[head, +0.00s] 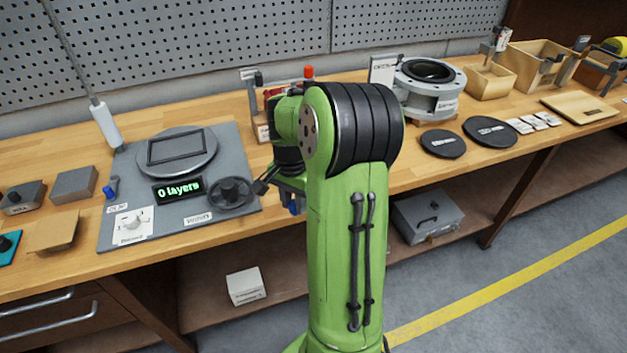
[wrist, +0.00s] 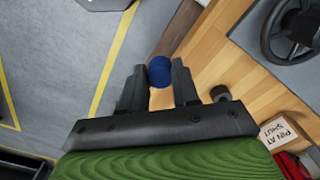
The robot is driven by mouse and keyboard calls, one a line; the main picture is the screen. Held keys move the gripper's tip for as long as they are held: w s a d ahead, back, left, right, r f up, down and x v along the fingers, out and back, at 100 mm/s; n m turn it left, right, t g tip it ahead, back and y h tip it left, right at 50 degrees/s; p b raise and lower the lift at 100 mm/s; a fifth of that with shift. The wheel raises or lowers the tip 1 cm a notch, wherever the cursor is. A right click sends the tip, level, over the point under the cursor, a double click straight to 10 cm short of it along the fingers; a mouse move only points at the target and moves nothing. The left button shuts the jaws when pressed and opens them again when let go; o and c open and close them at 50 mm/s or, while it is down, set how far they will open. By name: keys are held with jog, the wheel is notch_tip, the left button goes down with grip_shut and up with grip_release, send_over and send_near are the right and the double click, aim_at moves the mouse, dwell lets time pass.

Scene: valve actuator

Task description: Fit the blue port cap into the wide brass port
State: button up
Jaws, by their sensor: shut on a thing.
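The blue port cap (wrist: 160,70) sits between the fingertips of my gripper (wrist: 159,75) in the wrist view. The two dark fingers are shut on it, and it shows beyond the bench's front edge area as a short blue cylinder. I cannot make out the wide brass port in either view; my arm covers the middle of the bench.
A grey plate (head: 160,225) with a handwheel (head: 230,192) and a "0 layers" display lies left of my arm. A flanged valve body (head: 430,85) stands at right, with black discs (head: 443,143) before it. A "PIN AT SHUT" card (wrist: 283,133) lies near the gripper.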

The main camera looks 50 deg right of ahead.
jog(key=w+a+f+n, duration=0.4)
jog(key=a+f+n, duration=0.4)
jog(key=a, duration=0.3)
jog(key=w+a+f+n, duration=0.5)
jog(key=a+f+n, duration=0.3)
jog(key=a+f, duration=0.2)
jog(key=shift+w+a, duration=0.25)
jog(key=shift+a, duration=0.7)
